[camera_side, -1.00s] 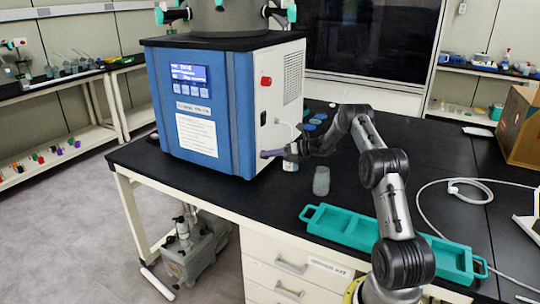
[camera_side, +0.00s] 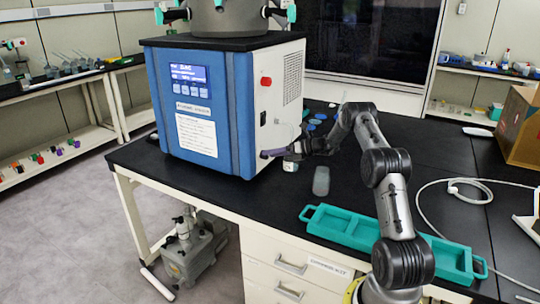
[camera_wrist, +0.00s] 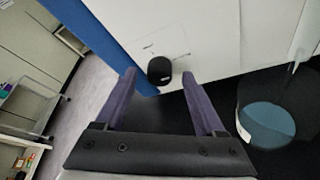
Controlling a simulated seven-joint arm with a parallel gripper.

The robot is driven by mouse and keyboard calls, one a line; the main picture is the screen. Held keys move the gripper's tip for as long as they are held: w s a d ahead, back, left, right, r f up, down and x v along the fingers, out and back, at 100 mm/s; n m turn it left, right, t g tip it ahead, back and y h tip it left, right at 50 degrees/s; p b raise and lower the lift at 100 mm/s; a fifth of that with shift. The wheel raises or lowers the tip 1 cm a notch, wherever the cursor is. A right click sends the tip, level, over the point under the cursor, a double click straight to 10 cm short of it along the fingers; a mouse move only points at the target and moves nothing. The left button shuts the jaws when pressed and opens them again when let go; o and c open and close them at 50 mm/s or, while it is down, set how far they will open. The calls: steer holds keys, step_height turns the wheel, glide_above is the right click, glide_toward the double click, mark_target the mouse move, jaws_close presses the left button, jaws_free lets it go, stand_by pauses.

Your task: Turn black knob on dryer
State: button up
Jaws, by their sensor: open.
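The freeze dryer (camera_side: 210,115) is a blue and white box with a lit display, standing on the black bench. Its black knob (camera_wrist: 159,70) shows in the wrist view on the white side panel, low near the blue edge. My gripper (camera_wrist: 157,75) is open, with its two purple fingers apart and the knob showing between and just beyond their tips. I cannot tell from this view how deep the knob lies between them.
A red button (camera_side: 266,81) sits higher on the side panel. A clear bottle (camera_side: 321,181) and a small container (camera_side: 290,164) stand near my gripper. A teal tray (camera_side: 340,225) lies at the bench front.

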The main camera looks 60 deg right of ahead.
steer(key=s+r, duration=0.3)
steer(key=r, duration=0.5)
steer(key=shift+d, duration=0.35)
steer(key=shift+s, duration=0.1)
